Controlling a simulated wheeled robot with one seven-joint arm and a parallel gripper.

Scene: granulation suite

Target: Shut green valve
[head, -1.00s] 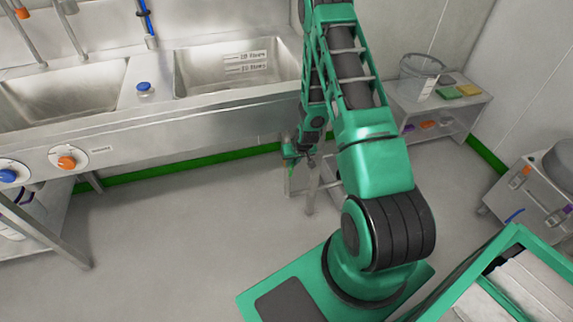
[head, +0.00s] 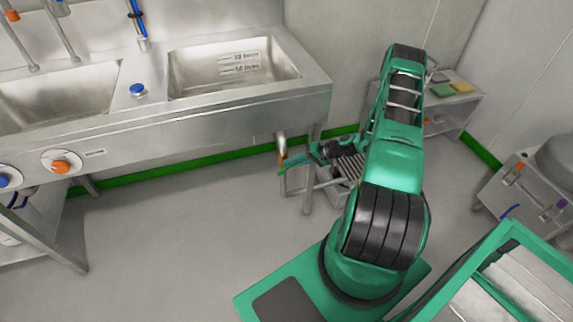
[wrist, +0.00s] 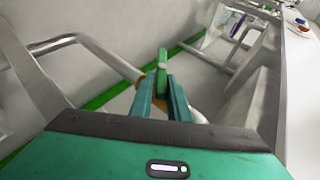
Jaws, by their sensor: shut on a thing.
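The green valve's lever handle (wrist: 162,68) stands up between my fingers in the wrist view. My gripper (wrist: 160,103) is shut on it, with one finger on each side. A brass-coloured part (wrist: 128,68) and bent metal pipe (wrist: 90,50) are just beyond and to the left. In the head view, my gripper (head: 297,162) reaches in from the right, low under the sink's right end, beside the brass-coloured pipe piece (head: 282,145). My fingers partly hide the handle and the valve body.
The steel sink bench (head: 200,115) overhangs just above, with a leg (head: 308,185) close to my gripper. An orange knob (head: 61,166) is on its front at left. A low shelf unit (head: 450,110) stands at back right. The floor (head: 190,220) in front is clear.

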